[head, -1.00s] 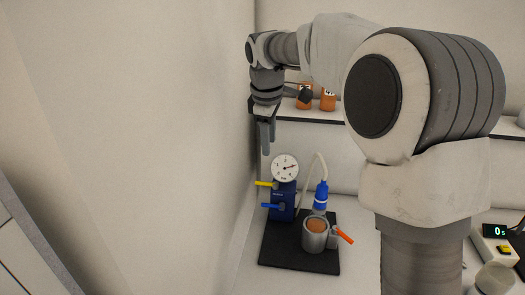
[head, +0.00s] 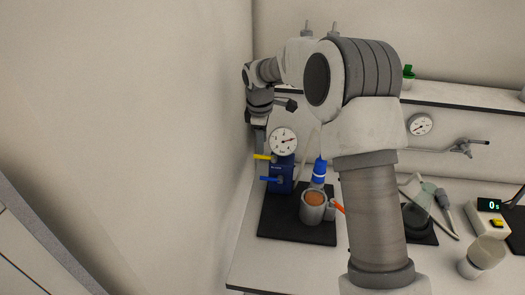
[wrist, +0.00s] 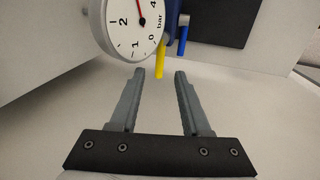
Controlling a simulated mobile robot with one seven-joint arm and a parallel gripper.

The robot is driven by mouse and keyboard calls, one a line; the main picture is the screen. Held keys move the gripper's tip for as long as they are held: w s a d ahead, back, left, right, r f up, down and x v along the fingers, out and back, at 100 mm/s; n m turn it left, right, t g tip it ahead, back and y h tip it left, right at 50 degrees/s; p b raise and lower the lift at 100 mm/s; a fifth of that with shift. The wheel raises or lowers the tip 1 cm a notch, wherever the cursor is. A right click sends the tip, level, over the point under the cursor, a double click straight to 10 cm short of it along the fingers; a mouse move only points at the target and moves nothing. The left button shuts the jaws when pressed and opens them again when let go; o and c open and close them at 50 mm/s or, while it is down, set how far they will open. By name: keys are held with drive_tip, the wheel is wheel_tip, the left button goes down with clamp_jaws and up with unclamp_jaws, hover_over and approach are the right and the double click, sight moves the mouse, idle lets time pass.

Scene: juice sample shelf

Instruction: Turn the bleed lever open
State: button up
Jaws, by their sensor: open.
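A blue valve block (head: 281,178) stands on a black base plate, with a round white gauge (head: 283,141) on top. A yellow lever (head: 263,157) points left from the block, with a blue lever (head: 271,179) below it; no label tells me which is the bleed lever. My gripper (head: 260,150) is at the gauge's left, partly hidden. In the wrist view my open gripper (wrist: 160,74) points toward the yellow lever (wrist: 160,60), whose end appears between the fingertips. I cannot tell whether they touch. The gauge (wrist: 125,25) is close by on the left.
A metal cup (head: 312,207) with orange contents and an orange handle (head: 337,206) stands on the base plate (head: 285,229). A blue-capped piece (head: 319,172) is above it. A wall is close on the left.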

sight(262, 157)
drive_tip(key=f, duration=0.2)
drive_tip(key=w+f, duration=0.1)
drive_tip(key=f, duration=0.2)
drive_tip(key=shift+d, duration=0.1)
clamp_jaws()
idle(1.3)
